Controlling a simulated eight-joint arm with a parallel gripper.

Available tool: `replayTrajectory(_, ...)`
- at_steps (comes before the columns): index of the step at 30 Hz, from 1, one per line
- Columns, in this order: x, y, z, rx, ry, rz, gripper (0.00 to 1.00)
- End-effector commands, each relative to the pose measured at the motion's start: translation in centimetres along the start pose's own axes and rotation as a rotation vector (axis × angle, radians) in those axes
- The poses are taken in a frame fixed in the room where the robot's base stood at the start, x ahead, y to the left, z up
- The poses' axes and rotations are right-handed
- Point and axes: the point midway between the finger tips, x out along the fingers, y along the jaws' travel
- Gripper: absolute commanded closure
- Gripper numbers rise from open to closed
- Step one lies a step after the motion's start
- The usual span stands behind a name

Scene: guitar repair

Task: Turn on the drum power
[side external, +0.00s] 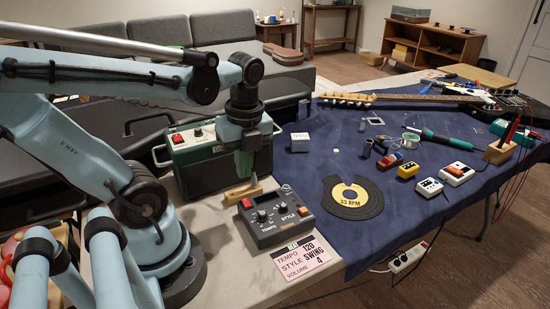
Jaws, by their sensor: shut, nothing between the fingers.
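The drum machine (275,232) is a dark grey box on the pale table edge, with knobs marked TEMPO and STYLE. A red button or switch (246,203) is on its upper left, and an orange one (304,211) is on its right side. Whether the red one is on or off is too small to tell. My gripper (246,177) points down, shut and empty, behind the drum machine's upper left and in front of the green box. It appears apart from the red switch. A pink-and-white card (301,258) reads TEMPO 120, STYLE SWING, VOLUME 4.
A green box (205,166) with a red switch stands behind my gripper. A wooden piece (243,192) lies just below the gripper. A black 33 RPM disc (352,197) lies right on the blue cloth (424,225). Small boxes, tools and a guitar lie farther right.

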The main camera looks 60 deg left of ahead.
Motion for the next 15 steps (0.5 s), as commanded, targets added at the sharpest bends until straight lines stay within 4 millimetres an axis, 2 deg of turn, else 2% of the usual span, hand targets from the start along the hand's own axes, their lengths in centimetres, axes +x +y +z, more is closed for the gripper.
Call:
replayTrajectory(9, -4.4, 0.3, 0.0, 0.000, -0.001, 0.000, 1.00)
replayTrajectory(15, -6.3, 0.3, 0.1, 0.000, -0.001, 0.001, 1.00)
